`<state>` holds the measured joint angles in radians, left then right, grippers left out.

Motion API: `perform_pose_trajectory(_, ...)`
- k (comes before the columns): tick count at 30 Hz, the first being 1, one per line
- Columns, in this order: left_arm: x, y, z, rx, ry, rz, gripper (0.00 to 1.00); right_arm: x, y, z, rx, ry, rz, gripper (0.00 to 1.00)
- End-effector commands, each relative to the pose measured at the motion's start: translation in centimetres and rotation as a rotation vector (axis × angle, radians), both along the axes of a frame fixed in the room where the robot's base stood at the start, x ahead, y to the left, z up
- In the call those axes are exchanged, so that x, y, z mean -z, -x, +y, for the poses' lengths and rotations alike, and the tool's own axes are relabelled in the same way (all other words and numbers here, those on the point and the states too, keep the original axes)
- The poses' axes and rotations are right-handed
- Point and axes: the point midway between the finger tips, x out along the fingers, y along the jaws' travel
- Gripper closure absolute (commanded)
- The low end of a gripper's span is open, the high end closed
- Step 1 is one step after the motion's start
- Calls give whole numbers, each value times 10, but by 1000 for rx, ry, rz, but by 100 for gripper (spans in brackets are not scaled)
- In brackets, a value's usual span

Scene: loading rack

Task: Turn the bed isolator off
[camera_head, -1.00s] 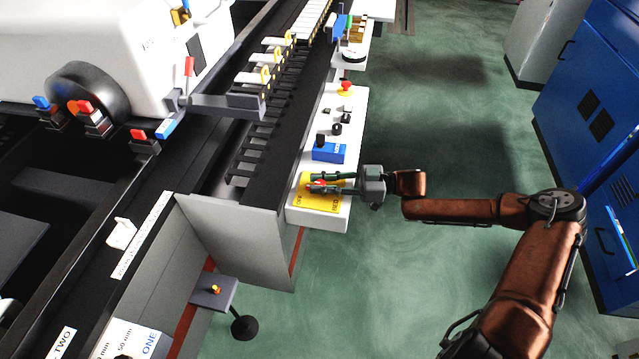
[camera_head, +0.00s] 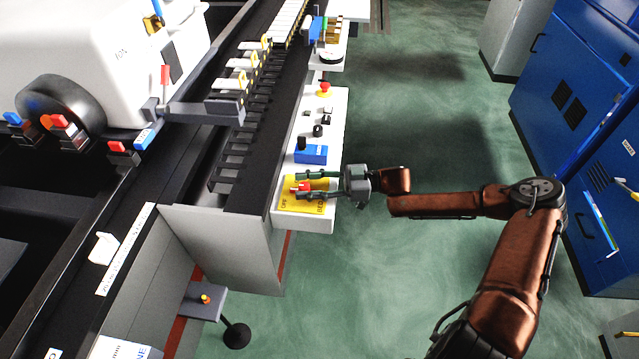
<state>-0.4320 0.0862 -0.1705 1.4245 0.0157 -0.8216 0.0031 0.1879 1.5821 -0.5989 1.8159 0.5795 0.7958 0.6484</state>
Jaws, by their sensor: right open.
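The bed isolator is a yellow plate (camera_head: 303,205) with a red handle (camera_head: 300,187), on the near end of a white control panel (camera_head: 340,115). Dark lettering on the plate looks like OFF at the left and BED at the right. My right gripper (camera_head: 308,183) reaches in from the right over the plate. Its fingers are open, one on the far side and one on the near side of the red handle. I cannot tell whether either finger touches the handle. My left gripper is not in view.
A blue box (camera_head: 311,154), black knobs (camera_head: 318,131) and a red mushroom button (camera_head: 324,88) sit farther along the panel. The black rack rail (camera_head: 255,165) runs along its left. Blue cabinets (camera_head: 590,110) stand at the right, with clear green floor between.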

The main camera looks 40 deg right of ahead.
Motion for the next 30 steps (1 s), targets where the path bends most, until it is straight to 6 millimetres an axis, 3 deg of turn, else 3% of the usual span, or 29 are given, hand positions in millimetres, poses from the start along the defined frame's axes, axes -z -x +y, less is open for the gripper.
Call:
perform_pose_trajectory(18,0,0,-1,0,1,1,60,2,61,-78,2,3,5,60)
perform_pose_trajectory(30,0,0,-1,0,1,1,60,0,71,-91,0,1,1,60)
